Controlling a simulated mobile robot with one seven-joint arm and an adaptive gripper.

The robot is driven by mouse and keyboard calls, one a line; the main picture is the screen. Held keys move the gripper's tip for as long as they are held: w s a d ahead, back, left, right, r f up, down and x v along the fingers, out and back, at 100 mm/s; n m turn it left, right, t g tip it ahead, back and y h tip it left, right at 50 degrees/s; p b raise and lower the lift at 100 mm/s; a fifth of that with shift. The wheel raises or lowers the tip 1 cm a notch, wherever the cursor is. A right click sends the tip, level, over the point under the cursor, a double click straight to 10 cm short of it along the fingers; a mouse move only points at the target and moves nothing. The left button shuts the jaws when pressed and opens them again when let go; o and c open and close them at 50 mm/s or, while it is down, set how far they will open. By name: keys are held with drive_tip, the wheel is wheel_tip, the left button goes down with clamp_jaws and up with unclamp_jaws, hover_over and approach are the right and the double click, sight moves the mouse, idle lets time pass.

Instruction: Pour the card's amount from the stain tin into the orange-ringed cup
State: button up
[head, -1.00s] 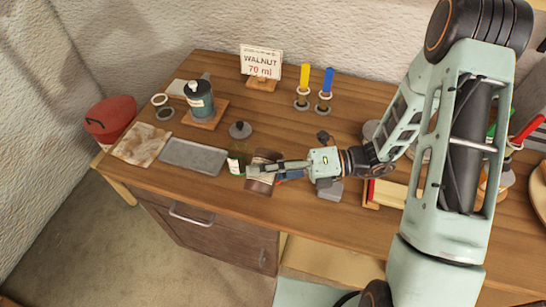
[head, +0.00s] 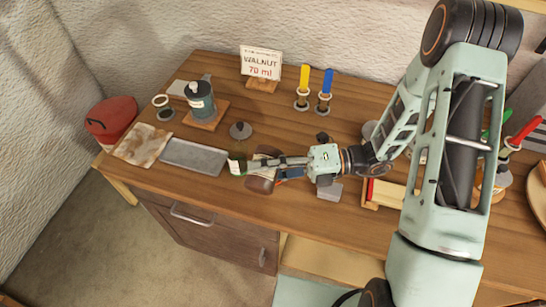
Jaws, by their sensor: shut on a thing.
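My gripper (head: 250,167) reaches left, low over the front middle of the bench, shut on a small green-and-white tin (head: 236,167) at its fingertips. This tin looks tilted; its mouth and contents are not clear. A brown thing (head: 262,184) shows beneath the fingers, partly hidden; I cannot tell if it is touched. The card (head: 262,64) reads WALNUT 70 ml and stands at the back. A dark teal tin (head: 201,100) stands upright on a wooden board. I cannot make out an orange ring on any cup.
A grey knobbed lid (head: 240,131) lies behind the held tin. A grey tray (head: 194,156) and a stained cloth (head: 142,144) lie to the left. Yellow (head: 304,78) and blue (head: 327,82) handled tools stand at the back. A red container (head: 110,118) is beyond the left edge.

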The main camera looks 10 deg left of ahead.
drive_tip(key=shift+r+m+p, duration=0.3)
drive_tip(key=shift+p, duration=0.05)
drive_tip(key=shift+s+f+n+b, duration=0.3)
drive_tip(key=shift+f+b, duration=0.15)
drive_tip(key=shift+b, duration=0.2)
drive_tip(key=shift+s+f+n+b, duration=0.15)
drive_tip(key=shift+f+n+b, duration=0.2)
drive_tip(key=shift+b, duration=0.25)
drive_tip(key=shift+s+f+n+t+h, duration=0.2)
drive_tip(key=shift+n+t+h, duration=0.15)
drive_tip(key=shift+n, duration=0.2)
drive_tip(key=shift+r+n+t+h+p, duration=0.3)
drive_tip(key=shift+n+t, duration=0.1)
drive_tip(key=shift+n, duration=0.35)
drive_tip(key=shift+r+n+t+h+p, duration=0.25)
drive_tip(key=shift+n+t+p, duration=0.1)
drive_tip(key=shift+n, duration=0.4)
drive_tip(key=shift+r, duration=0.1)
